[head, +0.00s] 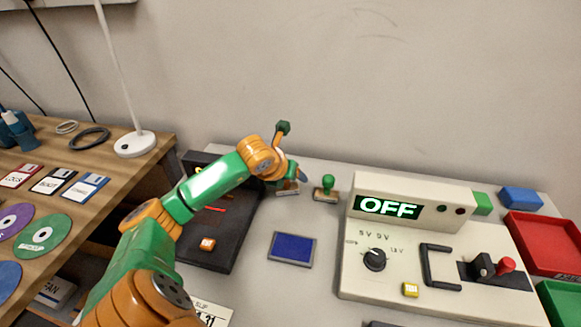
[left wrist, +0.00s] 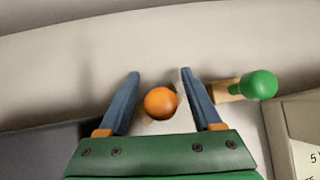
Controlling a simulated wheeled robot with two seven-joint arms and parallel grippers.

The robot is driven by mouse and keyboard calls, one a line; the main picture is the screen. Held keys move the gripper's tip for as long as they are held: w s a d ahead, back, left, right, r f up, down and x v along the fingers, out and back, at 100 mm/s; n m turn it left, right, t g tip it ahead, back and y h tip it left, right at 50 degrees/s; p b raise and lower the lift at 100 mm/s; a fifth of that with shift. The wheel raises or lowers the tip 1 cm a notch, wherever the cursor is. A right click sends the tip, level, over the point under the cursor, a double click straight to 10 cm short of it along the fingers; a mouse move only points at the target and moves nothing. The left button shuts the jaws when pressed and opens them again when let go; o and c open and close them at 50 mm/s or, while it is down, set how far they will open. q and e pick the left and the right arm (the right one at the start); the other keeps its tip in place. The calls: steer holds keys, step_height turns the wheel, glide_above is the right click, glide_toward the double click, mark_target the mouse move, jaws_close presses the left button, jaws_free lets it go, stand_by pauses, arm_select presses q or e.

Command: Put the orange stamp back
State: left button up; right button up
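The orange stamp's round knob (left wrist: 160,102) shows in the left wrist view between the two blue fingers of my left gripper (left wrist: 158,78). There are gaps on both sides of it, so the gripper is open around the knob. In the head view my left gripper (head: 290,172) is low over the table's back part and hides most of the stamp; only its base (head: 288,190) shows below. A green stamp (head: 326,188) stands upright just to the right, also visible in the left wrist view (left wrist: 258,85). My right gripper is not in view.
A blue ink pad (head: 292,248) lies in front of the stamps. A white power box (head: 410,205) reading OFF stands close right of the green stamp. A dark panel (head: 222,252) lies left, under my arm. Red (head: 545,243) and green trays are far right.

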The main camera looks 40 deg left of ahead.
arm_select(q)
steer(key=shift+r+p, duration=0.35)
steer(key=b+v, duration=0.2)
steer(key=v, duration=0.9)
steer(key=shift+s+r, duration=0.25)
steer(key=shift+s, duration=0.1)
steer(key=shift+d, duration=0.1)
